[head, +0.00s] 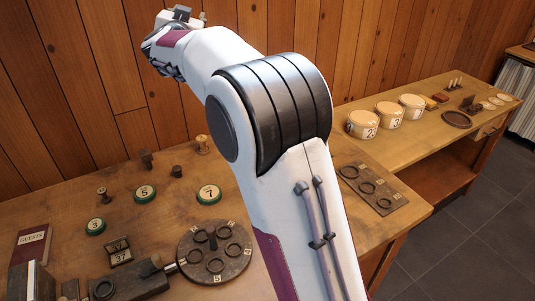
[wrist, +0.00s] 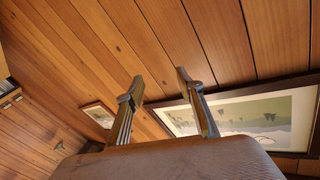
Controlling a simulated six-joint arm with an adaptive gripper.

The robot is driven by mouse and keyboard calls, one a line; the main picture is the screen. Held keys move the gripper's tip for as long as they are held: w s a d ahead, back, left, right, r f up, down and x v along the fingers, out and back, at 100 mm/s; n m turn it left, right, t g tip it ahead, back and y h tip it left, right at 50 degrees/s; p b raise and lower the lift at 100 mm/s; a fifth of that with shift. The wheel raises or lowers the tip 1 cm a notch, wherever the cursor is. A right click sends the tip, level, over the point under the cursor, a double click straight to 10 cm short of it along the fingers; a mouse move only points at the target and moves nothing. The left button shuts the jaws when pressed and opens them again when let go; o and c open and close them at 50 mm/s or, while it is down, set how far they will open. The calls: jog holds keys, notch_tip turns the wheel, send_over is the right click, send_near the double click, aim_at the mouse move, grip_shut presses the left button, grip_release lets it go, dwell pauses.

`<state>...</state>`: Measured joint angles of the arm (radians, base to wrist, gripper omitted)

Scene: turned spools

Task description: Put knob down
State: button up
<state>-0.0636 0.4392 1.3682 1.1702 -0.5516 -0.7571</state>
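My gripper (wrist: 160,78) shows two fingers standing apart in the wrist view, with only the wall behind the gap and nothing held between the tips. In the head view my gripper (head: 180,14) is raised high at the top left, far above the table and small. Several small turned pieces stand on the table: a dark one (head: 146,159), a short dark one (head: 177,171), a brown one (head: 103,194) and a pale one (head: 202,145). I cannot tell which is the knob.
Green-rimmed discs (head: 208,194) lie near a round dark board with rings (head: 187,262). A ringed plank (head: 398,198) and numbered tubs (head: 362,131) are at right. My arm hides the table's middle. Framed pictures (wrist: 285,105) hang on the wooden wall.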

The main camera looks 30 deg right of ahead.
jog(key=s+a+f+n+g+y, duration=0.1)
jog(key=s+a+n+y, duration=0.4)
jog(key=s, duration=0.5)
jog(key=s+a+f+n+g+y, duration=0.1)
jog(key=s+a+n+y, duration=0.25)
jog(key=s+a, duration=0.5)
jog(key=s+d+f+g, duration=0.2)
jog(key=s+f, duration=0.5)
jog(key=s, duration=0.5)
jog(key=s+d+f+g, duration=0.1)
jog(key=s+f+g, duration=0.3)
jog(key=s+f, duration=0.3)
jog(key=s+d+f+g, duration=0.2)
jog(key=s+f, duration=0.6)
jog(key=s, duration=1)
jog(key=shift+d+g+h, duration=0.3)
jog(key=shift+g+h, duration=0.1)
jog(key=shift+h, duration=0.05)
jog(key=shift+n, duration=0.25)
dwell(1.8)
